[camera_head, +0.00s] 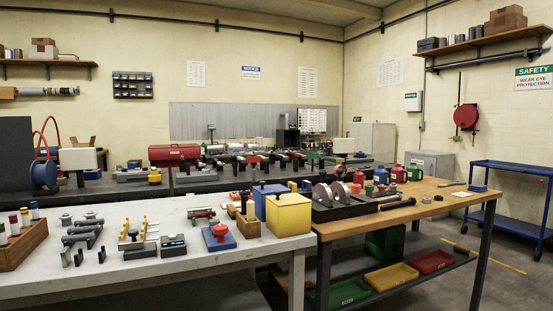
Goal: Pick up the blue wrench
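I cannot make out a blue wrench for certain in the head view. A small blue item (478,187) lies near the right end of the wooden-topped bench (440,210), too small to identify. A thin dark tool (452,184) lies just left of it. A dark bar-like tool (398,203) lies near that bench's front edge. Neither of my grippers is in view.
A grey-white bench (180,262) on the left holds fixtures, a yellow box (288,214) and a red-knobbed blue block (219,237). Coloured trays (391,276) sit on the shelf below the wooden top. A blue cart (510,168) stands right, with open floor before it.

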